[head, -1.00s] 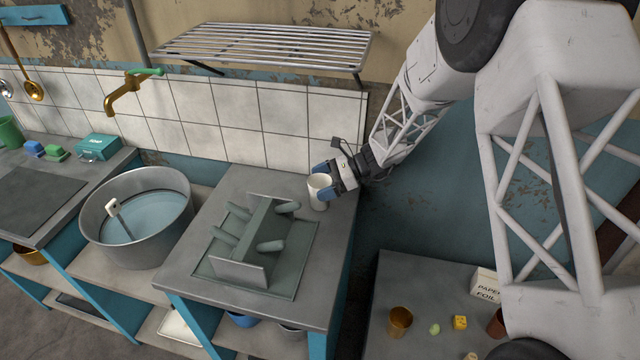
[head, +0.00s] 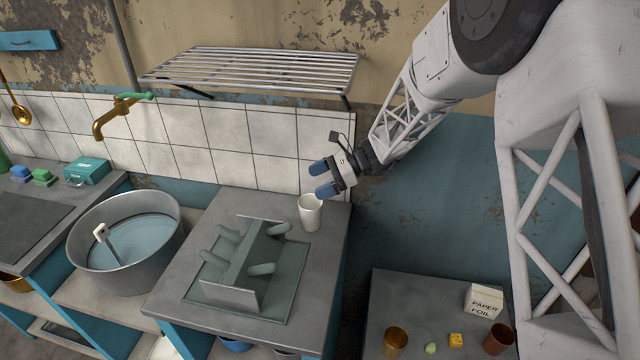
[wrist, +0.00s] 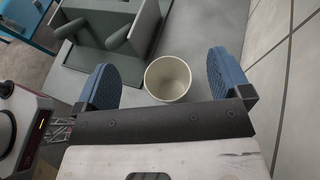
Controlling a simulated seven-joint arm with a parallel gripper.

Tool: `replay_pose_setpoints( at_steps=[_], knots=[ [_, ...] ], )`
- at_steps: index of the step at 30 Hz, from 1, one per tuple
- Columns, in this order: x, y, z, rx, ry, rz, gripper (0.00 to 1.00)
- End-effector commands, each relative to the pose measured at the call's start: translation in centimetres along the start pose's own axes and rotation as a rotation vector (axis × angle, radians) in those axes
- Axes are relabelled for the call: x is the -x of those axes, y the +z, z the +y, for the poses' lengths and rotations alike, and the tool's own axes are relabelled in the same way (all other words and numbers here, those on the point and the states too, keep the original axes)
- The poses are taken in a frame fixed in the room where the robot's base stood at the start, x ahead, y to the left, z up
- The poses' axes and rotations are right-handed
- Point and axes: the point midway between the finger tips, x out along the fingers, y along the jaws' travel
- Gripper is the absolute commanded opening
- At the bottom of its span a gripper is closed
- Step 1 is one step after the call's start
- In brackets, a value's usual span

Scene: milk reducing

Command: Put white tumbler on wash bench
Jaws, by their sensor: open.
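The white tumbler (head: 310,213) stands upright on the wash bench (head: 182,277), at its back right corner, beside the drying rack. In the wrist view the tumbler (wrist: 167,79) shows its open, empty-looking mouth, lying between and beyond the two blue fingers. My gripper (head: 323,179) is open, above and slightly right of the tumbler, and does not hold it. In the wrist view both fingertips of my gripper (wrist: 167,75) are spread wide, with gaps to the tumbler on each side.
A grey-green drying rack (head: 232,295) with pegs stands left of the tumbler. A metal tub of water (head: 85,262) is further left. A slatted wall shelf (head: 250,68) hangs above. A lower table (head: 415,292) at right holds cups and a paper foil box (head: 484,300).

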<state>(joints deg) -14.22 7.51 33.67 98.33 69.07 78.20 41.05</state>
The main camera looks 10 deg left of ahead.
Motion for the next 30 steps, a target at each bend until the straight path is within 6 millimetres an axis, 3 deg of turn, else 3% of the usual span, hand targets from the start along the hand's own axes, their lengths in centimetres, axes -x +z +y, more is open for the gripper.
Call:
replay_pose_setpoints(
  at_steps=[23, 30],
  knots=[
    [0.1, 0.1, 0.1, 0.005, 0.000, 0.004, 0.96],
    [1.8, 1.4, 2.0, 0.062, 0.008, 0.057, 0.96]
  ],
)
